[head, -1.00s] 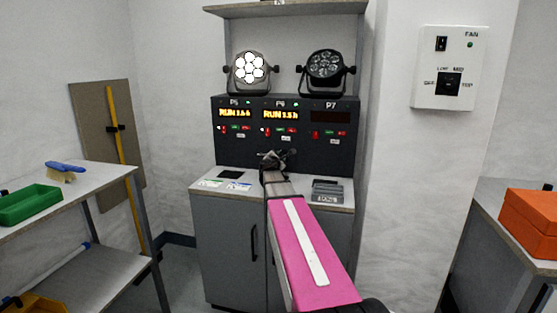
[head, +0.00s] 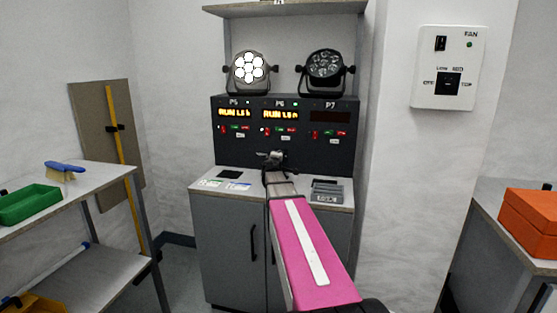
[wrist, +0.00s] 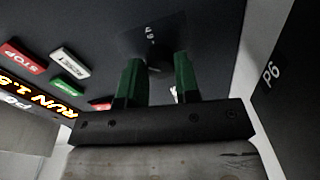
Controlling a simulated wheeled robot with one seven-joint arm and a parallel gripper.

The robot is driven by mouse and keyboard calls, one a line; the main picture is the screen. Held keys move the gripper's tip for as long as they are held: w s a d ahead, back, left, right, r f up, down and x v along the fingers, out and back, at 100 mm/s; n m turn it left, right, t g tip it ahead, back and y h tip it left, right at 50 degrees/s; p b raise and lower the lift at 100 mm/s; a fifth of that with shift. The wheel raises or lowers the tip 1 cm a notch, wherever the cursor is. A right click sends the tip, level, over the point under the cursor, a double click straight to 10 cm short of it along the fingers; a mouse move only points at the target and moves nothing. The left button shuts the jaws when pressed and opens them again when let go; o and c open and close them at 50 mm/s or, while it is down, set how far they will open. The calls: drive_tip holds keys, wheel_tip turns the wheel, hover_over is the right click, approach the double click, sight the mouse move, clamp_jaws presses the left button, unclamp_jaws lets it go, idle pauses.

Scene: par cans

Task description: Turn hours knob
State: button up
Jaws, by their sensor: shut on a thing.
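The dark control panel (head: 228,150) has units labelled P5, P6 and P7, with displays above red and green buttons. My gripper (head: 272,157) is at the lower part of the panel, below the P6 display (head: 281,114). In the wrist view its two green fingers (wrist: 158,78) stand a little apart against the dark panel face, shut on the hours knob. The knob is mostly hidden between the fingertips, with a small blurred label just beyond it. An amber RUN display (wrist: 40,98) and the STOP button (wrist: 24,57) show at the left of the wrist view.
The left lamp (head: 249,70) above the panel is lit and the right lamp (head: 325,68) is dark. A grey device (head: 327,191) lies on the cabinet top right of my arm. A fan control box (head: 448,68) is on the right wall. A shelf overhangs the lamps.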

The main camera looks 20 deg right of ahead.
drive_tip(key=shift+m, duration=1.5)
drive_tip(key=shift+f, duration=0.1)
drive_tip(key=o, duration=0.9)
drive_tip(key=v, duration=1)
drive_tip(key=shift+s+a, duration=0.2)
drive_tip(key=shift+s, duration=0.15)
